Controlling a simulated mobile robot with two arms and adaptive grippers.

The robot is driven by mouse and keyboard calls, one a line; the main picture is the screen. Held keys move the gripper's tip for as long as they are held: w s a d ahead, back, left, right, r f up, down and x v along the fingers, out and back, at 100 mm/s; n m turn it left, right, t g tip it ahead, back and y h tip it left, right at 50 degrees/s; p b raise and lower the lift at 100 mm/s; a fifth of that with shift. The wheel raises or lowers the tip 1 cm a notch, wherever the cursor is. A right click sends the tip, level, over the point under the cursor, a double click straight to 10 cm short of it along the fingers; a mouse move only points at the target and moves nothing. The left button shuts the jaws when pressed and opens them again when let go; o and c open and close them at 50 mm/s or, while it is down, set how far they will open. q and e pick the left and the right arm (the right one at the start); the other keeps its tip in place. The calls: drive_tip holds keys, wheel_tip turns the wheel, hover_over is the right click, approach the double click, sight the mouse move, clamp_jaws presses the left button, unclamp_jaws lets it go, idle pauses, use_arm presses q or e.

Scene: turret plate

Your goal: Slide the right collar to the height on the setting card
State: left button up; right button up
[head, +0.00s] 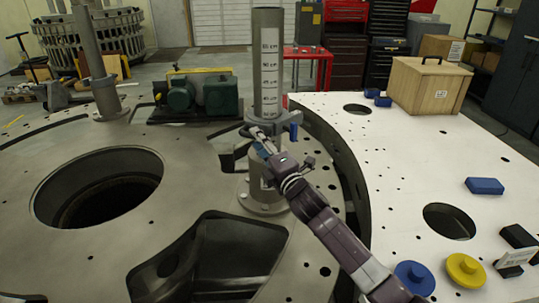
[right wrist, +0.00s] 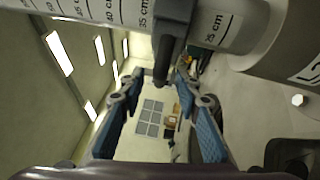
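The right post (head: 268,60) is a grey upright column with a white centimetre scale. The right collar (head: 250,131) is a dark ring around it, low on the scale; it also crosses the post in the right wrist view (right wrist: 176,30), near a 35 cm mark. My right gripper (head: 262,140) is at the collar's front. In the right wrist view, its blue-padded fingers (right wrist: 160,82) stand apart, with the collar's dark projecting bar between their tips and gaps visible beside it. A small white card (head: 515,258) stands at the right edge, its writing too small to read. My left gripper is out of view.
A grey plate with a round hole (head: 97,187) surrounds the post's foot. A white plate (head: 400,165) at right carries a wooden crate (head: 428,86), blue blocks (head: 484,186), and blue (head: 415,277) and yellow (head: 465,269) knobs. Another post (head: 90,50) stands at left.

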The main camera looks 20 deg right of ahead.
drive_tip(key=r+v, duration=0.1)
drive_tip(key=v, duration=0.7)
drive_tip(key=shift+s+f, duration=0.4)
drive_tip(key=shift+f, duration=0.05)
drive_tip(key=shift+d+f, duration=0.1)
